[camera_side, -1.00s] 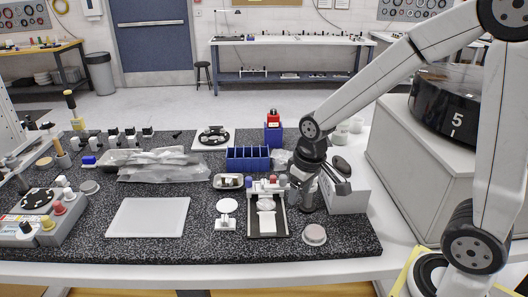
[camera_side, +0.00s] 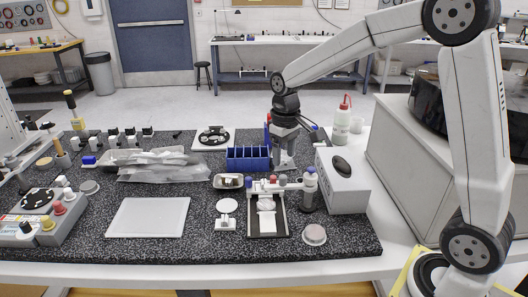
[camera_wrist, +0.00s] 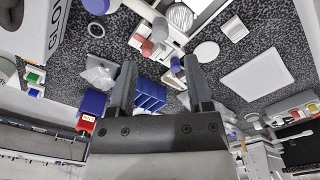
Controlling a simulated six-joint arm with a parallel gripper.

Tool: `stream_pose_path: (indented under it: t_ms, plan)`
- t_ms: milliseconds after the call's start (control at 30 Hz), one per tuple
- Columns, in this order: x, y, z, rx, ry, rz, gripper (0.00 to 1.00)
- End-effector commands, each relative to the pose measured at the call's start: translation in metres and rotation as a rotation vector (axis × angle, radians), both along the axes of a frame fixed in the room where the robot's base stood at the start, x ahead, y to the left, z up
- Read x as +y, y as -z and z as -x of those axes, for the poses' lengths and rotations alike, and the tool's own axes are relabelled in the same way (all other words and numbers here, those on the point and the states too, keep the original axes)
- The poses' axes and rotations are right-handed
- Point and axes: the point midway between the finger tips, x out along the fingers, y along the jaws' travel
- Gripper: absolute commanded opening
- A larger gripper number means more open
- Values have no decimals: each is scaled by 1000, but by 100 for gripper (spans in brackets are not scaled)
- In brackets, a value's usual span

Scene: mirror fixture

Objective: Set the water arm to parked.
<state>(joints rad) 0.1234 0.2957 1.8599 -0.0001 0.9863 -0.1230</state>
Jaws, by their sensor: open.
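The mirror fixture (camera_side: 267,222) stands on the speckled mat, a dark tray with a white piece in it and a bar across its back. A blue knob (camera_side: 249,182) sits at the bar's left end; a red knob (camera_side: 282,179) is farther right. In the wrist view, the red knob (camera_wrist: 147,48) and blue knob (camera_wrist: 176,66) show near the fingertips. I cannot tell which part is the water arm, or its setting. My gripper (camera_side: 281,163) points down behind the fixture, beside the blue bin. In the wrist view my gripper (camera_wrist: 160,68) is open, with nothing between its fingers.
A blue divided bin (camera_side: 247,158) stands behind the fixture. A purple-capped bottle (camera_side: 309,190) and a white box (camera_side: 342,188) stand to its right. A round pad (camera_side: 314,235) lies at front right. A white board (camera_side: 148,217) lies to the left.

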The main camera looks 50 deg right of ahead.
Motion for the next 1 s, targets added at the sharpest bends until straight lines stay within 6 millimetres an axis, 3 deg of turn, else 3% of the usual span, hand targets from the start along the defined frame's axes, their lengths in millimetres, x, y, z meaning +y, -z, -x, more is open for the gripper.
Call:
stream_pose_path:
  t_ms: [600,1000]
  plan:
    - [0,66,0,1,0,1,65]
    - [0,73,0,-2,0,1,65]
